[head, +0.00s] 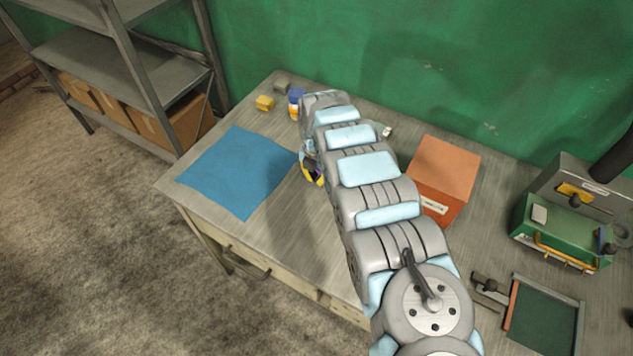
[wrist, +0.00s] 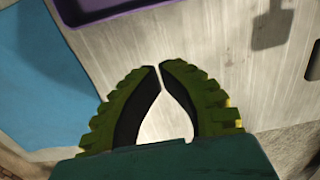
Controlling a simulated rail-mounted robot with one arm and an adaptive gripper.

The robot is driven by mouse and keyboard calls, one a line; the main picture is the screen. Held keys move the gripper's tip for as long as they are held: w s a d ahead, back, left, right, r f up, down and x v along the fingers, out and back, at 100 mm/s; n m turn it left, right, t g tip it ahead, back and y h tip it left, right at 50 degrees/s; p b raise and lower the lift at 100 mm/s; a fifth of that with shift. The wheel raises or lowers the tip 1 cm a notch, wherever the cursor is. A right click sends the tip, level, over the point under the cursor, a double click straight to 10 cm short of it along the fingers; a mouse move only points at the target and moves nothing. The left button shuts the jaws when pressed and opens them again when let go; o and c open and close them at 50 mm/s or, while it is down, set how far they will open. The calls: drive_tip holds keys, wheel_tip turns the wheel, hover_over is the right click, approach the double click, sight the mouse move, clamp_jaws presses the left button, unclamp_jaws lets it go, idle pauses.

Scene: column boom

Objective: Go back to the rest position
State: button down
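My gripper (wrist: 160,68) shows in the wrist view with its two green and black fingers curved together. The tips all but meet, and only bare grey table shows in the gap between them, so it holds nothing. In the head view my gripper (head: 313,173) is partly hidden behind my arm, above the table just right of the blue mat. My arm stretches from the lower right toward the far left part of the table.
The blue mat (head: 236,172) lies on the table (head: 290,238). A purple-edged thing (wrist: 120,8) is near my fingers. A yellow block (head: 265,103), an orange box (head: 444,170) and a green toolbox (head: 560,232) stand around. Grey shelves (head: 135,60) are at left.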

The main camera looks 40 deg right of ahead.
drive_tip(key=shift+r, duration=1.4)
